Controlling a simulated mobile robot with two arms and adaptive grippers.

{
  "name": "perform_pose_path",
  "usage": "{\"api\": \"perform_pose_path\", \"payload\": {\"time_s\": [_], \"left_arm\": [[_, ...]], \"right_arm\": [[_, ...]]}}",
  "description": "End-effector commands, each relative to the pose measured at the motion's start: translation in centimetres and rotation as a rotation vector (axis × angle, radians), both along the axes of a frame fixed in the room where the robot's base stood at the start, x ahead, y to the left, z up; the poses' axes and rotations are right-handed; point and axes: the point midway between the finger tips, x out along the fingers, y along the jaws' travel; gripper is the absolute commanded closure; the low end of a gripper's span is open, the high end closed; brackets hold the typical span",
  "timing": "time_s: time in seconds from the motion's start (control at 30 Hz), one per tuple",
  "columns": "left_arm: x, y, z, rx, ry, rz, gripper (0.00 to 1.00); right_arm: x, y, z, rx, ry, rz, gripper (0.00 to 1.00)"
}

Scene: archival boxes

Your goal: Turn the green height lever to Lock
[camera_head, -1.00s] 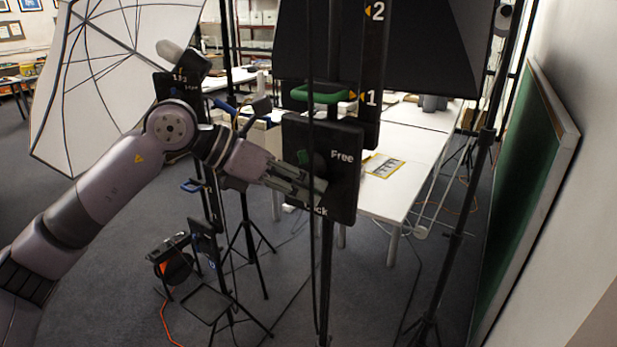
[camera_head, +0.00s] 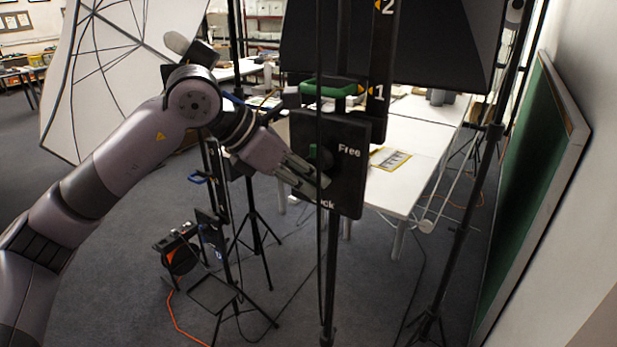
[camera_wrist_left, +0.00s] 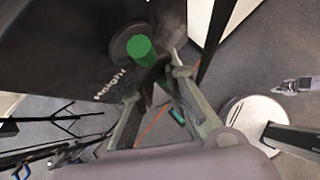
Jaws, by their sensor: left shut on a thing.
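The black control panel (camera_head: 348,183) stands on a pole in the middle of the head view, with the word Free at its right and Lock at its bottom, partly hidden. My left gripper (camera_head: 323,182) is at the panel's lower middle, close to the Lock word. It is shut on the lever; the fingers hide the gripped part. My right gripper is not in view.
A green handle (camera_head: 331,88) and a numbered column (camera_head: 381,70) are above the panel. A dark cable hangs in front of it. A white table (camera_head: 420,137) is behind, a white umbrella (camera_head: 100,80) at left, and a green board (camera_head: 530,190) at right.

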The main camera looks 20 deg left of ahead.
Motion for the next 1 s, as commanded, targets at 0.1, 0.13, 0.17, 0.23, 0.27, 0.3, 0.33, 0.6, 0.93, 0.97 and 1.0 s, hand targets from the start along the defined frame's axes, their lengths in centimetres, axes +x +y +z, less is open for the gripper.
{"api": "perform_pose_path", "payload": {"time_s": [0.1,0.13,0.17,0.23,0.27,0.3,0.33,0.6,0.93,0.97,1.0], "left_arm": [[0.0,0.0,-0.2,0.002,0.004,0.001,1.0],[0.0,0.0,-0.2,0.002,0.004,0.001,0.86],[0.0,0.0,-0.2,0.002,0.004,0.001,0.84],[0.0,0.0,-0.1,0.001,0.004,0.001,0.79],[0.0,0.0,-0.1,0.001,0.004,0.001,0.79],[0.0,0.0,-0.1,0.0,0.003,0.001,0.79],[0.0,0.0,-0.1,0.0,0.003,0.001,0.79],[-0.2,0.3,0.4,-0.001,0.0,0.001,0.79],[-2.9,3.8,4.8,0.001,-0.002,0.004,0.79],[-3.2,4.1,5.2,-0.001,-0.002,0.003,0.79],[-3.5,4.6,5.8,0.0,-0.002,0.003,0.79]], "right_arm": [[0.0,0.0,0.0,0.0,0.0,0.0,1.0],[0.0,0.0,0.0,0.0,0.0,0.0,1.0],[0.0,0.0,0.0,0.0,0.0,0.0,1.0],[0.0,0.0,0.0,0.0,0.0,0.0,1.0],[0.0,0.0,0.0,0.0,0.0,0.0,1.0],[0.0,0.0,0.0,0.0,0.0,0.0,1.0],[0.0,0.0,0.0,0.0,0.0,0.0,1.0],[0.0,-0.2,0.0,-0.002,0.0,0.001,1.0],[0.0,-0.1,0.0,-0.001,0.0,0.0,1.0],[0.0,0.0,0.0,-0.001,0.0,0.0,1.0],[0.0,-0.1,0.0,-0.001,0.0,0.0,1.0]]}}
